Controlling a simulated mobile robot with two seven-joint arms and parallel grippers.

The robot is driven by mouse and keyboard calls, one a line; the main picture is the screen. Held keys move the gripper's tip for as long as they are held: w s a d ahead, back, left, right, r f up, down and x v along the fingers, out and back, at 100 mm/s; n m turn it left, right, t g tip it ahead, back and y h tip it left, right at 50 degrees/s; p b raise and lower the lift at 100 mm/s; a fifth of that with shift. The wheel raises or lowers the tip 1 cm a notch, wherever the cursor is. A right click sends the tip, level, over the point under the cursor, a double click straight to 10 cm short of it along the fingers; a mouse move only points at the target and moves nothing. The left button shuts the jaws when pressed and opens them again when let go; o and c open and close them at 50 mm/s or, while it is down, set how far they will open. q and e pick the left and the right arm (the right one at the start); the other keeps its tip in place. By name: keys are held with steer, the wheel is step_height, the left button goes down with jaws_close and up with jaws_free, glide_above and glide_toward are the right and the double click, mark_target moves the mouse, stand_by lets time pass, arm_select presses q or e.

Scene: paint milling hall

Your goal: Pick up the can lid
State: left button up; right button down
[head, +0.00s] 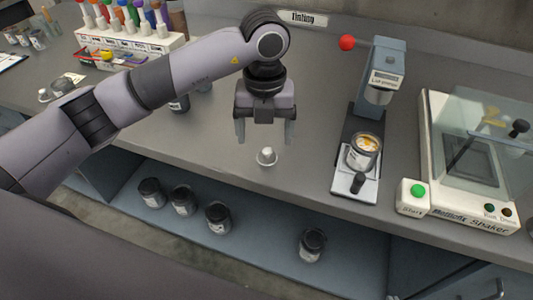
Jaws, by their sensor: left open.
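The can lid (267,157), a small pale disc with a raised knob, lies on the grey bench top near its front edge. My left gripper (265,139) is open, its two fingers pointing down. In the head view the fingertips appear just above and to either side of the lid, with nothing between them. I cannot tell the exact height gap. My right gripper is not in view.
A lab press (378,90) holds an open can (364,150) to the right. A shaker (470,170) with a green start button (417,190) stands further right. A tinting rack (125,42) is at back left. Several dark-lidded jars (218,217) stand on the lower shelf.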

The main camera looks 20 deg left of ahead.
mark_target(267, 149)
arm_select(q)
steer(key=f, duration=0.5)
steer(key=shift+w+d+f+p, duration=0.15)
steer(key=shift+w+p, duration=0.05)
steer(key=shift+p, duration=0.15)
steer(key=c, duration=1.1)
